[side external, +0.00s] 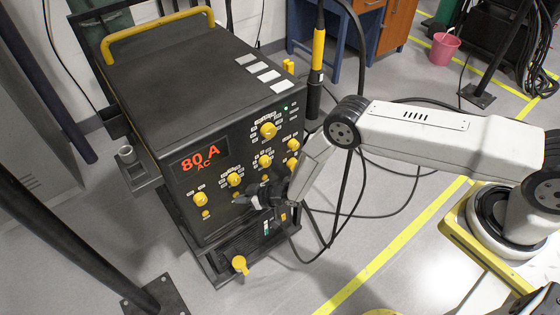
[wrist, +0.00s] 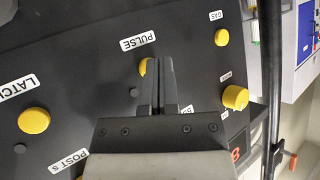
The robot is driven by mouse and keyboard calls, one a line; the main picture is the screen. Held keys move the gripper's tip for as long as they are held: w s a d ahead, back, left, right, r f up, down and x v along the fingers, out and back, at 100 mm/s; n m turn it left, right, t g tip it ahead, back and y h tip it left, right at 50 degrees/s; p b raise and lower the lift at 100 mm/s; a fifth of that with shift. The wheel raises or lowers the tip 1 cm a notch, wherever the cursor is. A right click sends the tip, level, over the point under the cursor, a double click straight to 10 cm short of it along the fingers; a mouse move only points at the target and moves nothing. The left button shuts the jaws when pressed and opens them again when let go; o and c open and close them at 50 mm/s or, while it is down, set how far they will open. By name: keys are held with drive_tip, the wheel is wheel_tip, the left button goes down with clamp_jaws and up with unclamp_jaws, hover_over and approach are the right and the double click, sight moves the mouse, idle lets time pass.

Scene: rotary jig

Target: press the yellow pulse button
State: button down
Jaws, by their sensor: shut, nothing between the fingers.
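The yellow pulse button (wrist: 144,66) shows in the wrist view as a small yellow patch, below the white PULSE label (wrist: 138,41) in the picture. My gripper's fingers hide part of it. My gripper (wrist: 159,64) is shut and empty, its fingertips at the right edge of the button. Whether they touch it cannot be told. In the side external view my gripper (side external: 243,199) is at the lower part of the welder's front panel. I cannot make out the pulse button there.
The black welder (side external: 190,65) has several other yellow controls. In the wrist view these include a LATCH button (wrist: 34,121), a GAS control (wrist: 222,37) and a knob (wrist: 235,97) right of my fingers. A torch (side external: 318,50) and dark cables hang beside the welder.

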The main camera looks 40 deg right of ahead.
drive_tip(key=shift+s, duration=0.45)
drive_tip(key=shift+s, duration=0.15)
idle(0.5)
drive_tip(key=s, duration=0.5)
drive_tip(key=shift+s, duration=0.4)
